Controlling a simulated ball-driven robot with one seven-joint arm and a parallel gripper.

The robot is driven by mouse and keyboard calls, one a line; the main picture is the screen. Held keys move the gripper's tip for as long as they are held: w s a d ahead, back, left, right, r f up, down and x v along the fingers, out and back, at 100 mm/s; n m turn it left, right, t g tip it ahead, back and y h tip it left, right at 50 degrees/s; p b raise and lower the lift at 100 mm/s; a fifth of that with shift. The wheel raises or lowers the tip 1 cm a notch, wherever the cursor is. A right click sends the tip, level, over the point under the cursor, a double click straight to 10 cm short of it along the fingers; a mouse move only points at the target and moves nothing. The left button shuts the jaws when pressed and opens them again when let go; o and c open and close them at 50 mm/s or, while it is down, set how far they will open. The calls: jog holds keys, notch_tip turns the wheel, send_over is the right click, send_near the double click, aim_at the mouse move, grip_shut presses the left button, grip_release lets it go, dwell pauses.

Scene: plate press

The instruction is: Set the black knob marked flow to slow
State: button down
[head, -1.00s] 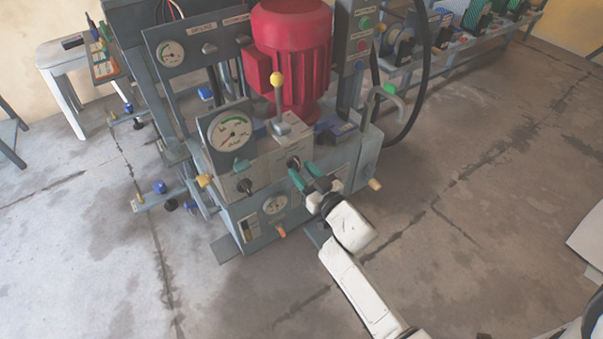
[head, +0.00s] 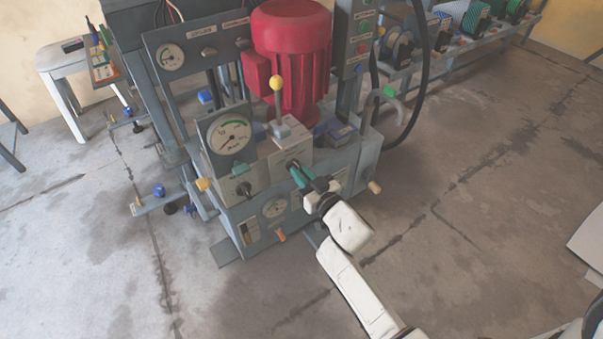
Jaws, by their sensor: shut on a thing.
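Two black knobs sit on the grey press's front panel. The left black knob (head: 243,188) is below the large round gauge and is uncovered. The right black knob (head: 293,163) is under the yellow-topped lever and mostly hidden by my gripper. My gripper (head: 295,168) has its teal fingers close together at this right knob, shut on it. The labels beside the knobs are too small to read, so I cannot tell which is marked flow or where either points.
The large gauge (head: 230,134) and the yellow-topped lever (head: 277,100) stand close to the knobs. A red motor (head: 291,60) rises behind. A smaller gauge (head: 275,207) and an orange handle (head: 280,235) are lower on the front. The floor to the right is open.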

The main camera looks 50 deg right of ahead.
jog(key=shift+n, duration=0.3)
jog(key=shift+a+f+n+b, duration=0.1)
jog(key=shift+n+b, duration=0.4)
jog(key=shift+n, duration=1.55)
jog(key=shift+a+n+b, duration=0.1)
jog(key=shift+n+b, duration=0.35)
jog(key=shift+n, duration=1.6)
jog(key=shift+w, duration=0.1)
jog(key=c, duration=1.1)
grip_release()
jog(key=shift+c, duration=0.2)
jog(key=p+v, duration=0.2)
jog(key=v, duration=0.9)
